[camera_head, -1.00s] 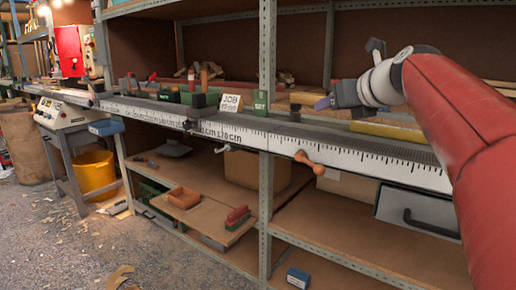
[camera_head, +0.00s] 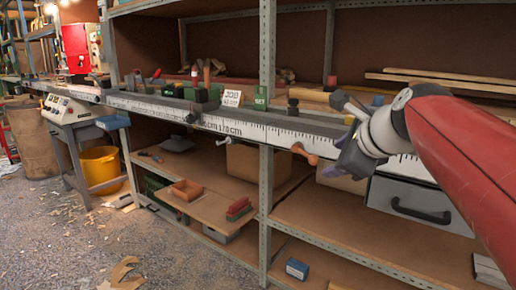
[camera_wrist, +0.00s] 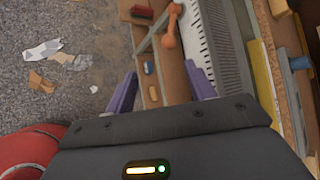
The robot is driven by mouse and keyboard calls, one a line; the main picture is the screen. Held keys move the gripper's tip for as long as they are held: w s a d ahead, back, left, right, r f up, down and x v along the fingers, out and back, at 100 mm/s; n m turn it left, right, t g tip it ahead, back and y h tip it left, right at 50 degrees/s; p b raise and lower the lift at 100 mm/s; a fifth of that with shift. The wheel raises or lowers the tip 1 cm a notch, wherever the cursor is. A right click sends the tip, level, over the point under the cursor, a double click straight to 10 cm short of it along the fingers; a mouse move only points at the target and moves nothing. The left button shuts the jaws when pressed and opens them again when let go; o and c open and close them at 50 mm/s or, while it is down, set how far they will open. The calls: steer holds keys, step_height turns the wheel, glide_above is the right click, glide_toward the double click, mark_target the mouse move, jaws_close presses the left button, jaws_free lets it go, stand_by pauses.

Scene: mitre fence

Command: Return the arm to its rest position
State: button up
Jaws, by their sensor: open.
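My gripper (camera_head: 343,155) is at the right of the head view, at the end of my red arm. It hangs in front of the ruled fence (camera_head: 262,132) and overlaps it in the picture. Its purple fingers point down and to the left. In the wrist view my gripper (camera_wrist: 160,88) shows its two purple fingers well apart, with nothing between them. The lower shelves and the floor lie beyond the fingers. The arm is bent and partly cut off by the right edge of the head view.
An orange-handled clamp (camera_head: 305,153) sticks out from the fence front left of my gripper; it also shows in the wrist view (camera_wrist: 171,30). A grey drawer (camera_head: 410,203) is below right. A steel upright (camera_head: 266,195) stands left. The floor (camera_head: 60,235) at left is mostly open, with scraps.

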steer(key=s+f+n+g+h, duration=0.3)
steer(key=s+f+n+g, duration=0.1)
steer(key=s+f+n, duration=1.7)
step_height(320, 180, down, 2)
steer(key=shift+a+f+n+g, duration=0.15)
steer(key=shift+n+g, duration=0.15)
steer(key=shift+n, duration=0.4)
steer(key=shift+c, duration=0.2)
steer(key=c, duration=0.5)
steer(key=o, duration=0.3)
